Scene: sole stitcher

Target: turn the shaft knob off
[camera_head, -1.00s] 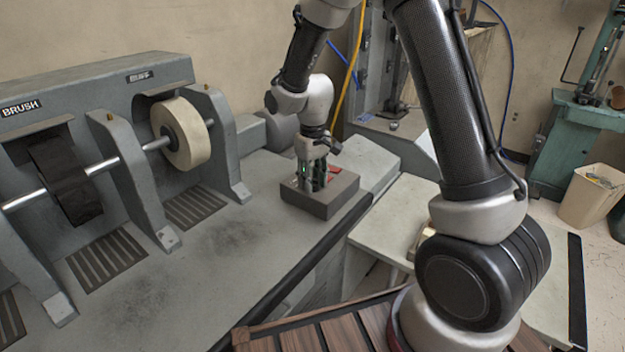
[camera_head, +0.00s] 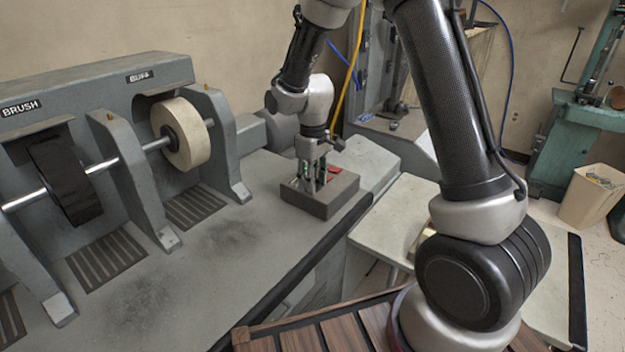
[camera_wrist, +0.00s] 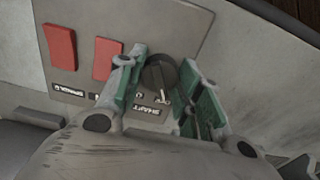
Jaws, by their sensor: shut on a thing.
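The shaft knob (camera_wrist: 158,74) is a dark round knob on a grey panel, beside a partly covered label reading SHAFT. My gripper (camera_wrist: 162,82) has its green-padded fingers on either side of the knob, shut on it. In the head view my gripper (camera_head: 317,178) points down onto the top of the grey control box (camera_head: 318,207). The knob itself is hidden there by the fingers. The knob's pointer setting is hard to read, as the fingers cover part of the markings.
Two red switches (camera_wrist: 60,47) sit left of the knob on the panel, with a SPINDLE label below. Left of the control box, the bench (camera_head: 225,240) carries a pale buffing wheel (camera_head: 190,135) and a dark brush wheel (camera_head: 62,180) on a shaft.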

